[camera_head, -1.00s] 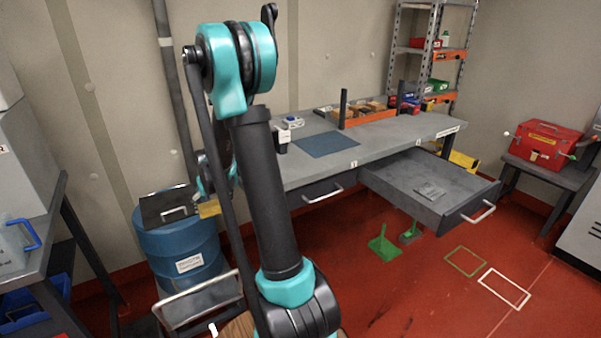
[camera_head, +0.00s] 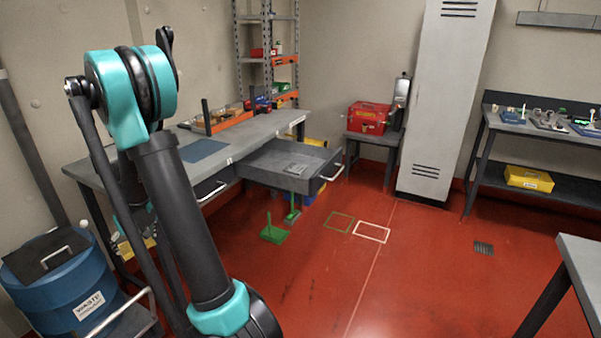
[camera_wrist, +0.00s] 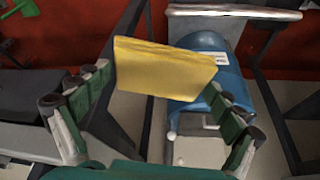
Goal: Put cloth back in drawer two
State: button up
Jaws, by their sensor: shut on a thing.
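A yellow folded cloth (camera_wrist: 165,68) is held between the two green-padded fingers of my gripper (camera_wrist: 158,88) in the wrist view. In the head view only a small yellow patch of the cloth (camera_head: 150,243) shows beside my arm, which hides most of the gripper. The left-hand drawer (camera_head: 213,188) looks shut and is partly hidden by my arm. The drawer numbers are too small to read surely.
A blue waste drum (camera_head: 75,295) with a black lid stands at the lower left; it also shows in the wrist view (camera_wrist: 207,55). A green dustpan (camera_head: 273,234) stands on the floor below the open drawer. A red toolbox (camera_head: 369,117) sits on a side table. The red floor at centre is clear.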

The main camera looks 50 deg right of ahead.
aim_at(300, 160)
jog(key=z, duration=0.35)
jog(key=l+z, duration=0.15)
jog(key=z, duration=0.55)
jog(key=i+l+z, duration=0.1)
jog(key=z, duration=0.25)
jog(key=i+l+z, duration=0.15)
jog(key=z, duration=0.25)
jog(key=i+l, duration=0.65)
jog(key=i, duration=0.15)
